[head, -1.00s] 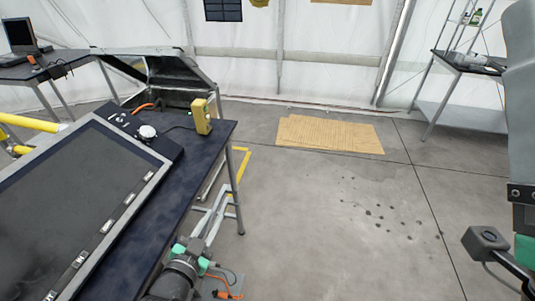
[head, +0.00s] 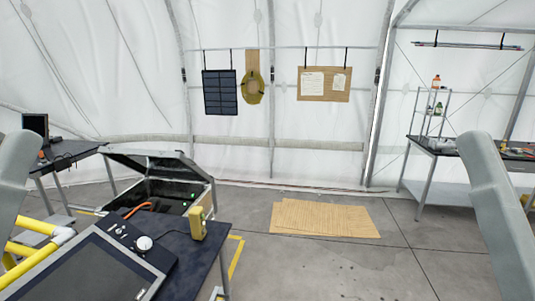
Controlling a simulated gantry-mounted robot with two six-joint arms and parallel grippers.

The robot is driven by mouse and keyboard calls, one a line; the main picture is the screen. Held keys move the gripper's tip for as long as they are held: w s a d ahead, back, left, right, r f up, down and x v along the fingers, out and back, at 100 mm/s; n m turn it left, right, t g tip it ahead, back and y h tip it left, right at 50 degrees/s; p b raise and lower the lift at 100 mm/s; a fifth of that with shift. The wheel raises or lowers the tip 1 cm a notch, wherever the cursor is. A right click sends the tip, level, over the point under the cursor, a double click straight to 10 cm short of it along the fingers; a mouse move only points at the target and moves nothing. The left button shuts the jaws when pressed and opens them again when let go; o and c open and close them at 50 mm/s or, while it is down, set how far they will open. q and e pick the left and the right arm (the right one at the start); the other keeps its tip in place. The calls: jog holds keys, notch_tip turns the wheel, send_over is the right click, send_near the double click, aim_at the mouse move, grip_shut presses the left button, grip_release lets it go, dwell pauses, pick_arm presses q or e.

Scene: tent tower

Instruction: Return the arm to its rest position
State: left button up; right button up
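Grey links of my two arms show at the left and right edges of the head view. The left arm link (head: 14,170) passes in front of the yellow rails. The right arm link (head: 492,205) slants down at the right, in front of the floor and the shelving. Neither gripper is in view, so what they hold cannot be seen.
A dark table (head: 195,258) carries a framed panel (head: 85,275) and a yellow device (head: 198,224). An open-lidded case (head: 165,185) stands behind it. Cardboard (head: 320,218) lies on the floor. Side tables stand at far left and right.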

pick_arm(q)
notch_tip(320, 180, up, 26)
jog(key=p, duration=2.2)
notch_tip(320, 180, down, 61)
jog(key=b, duration=6)
jog(key=shift+f+b, duration=0.2)
jog(key=shift+b, duration=0.2)
jog(key=shift+o, duration=0.2)
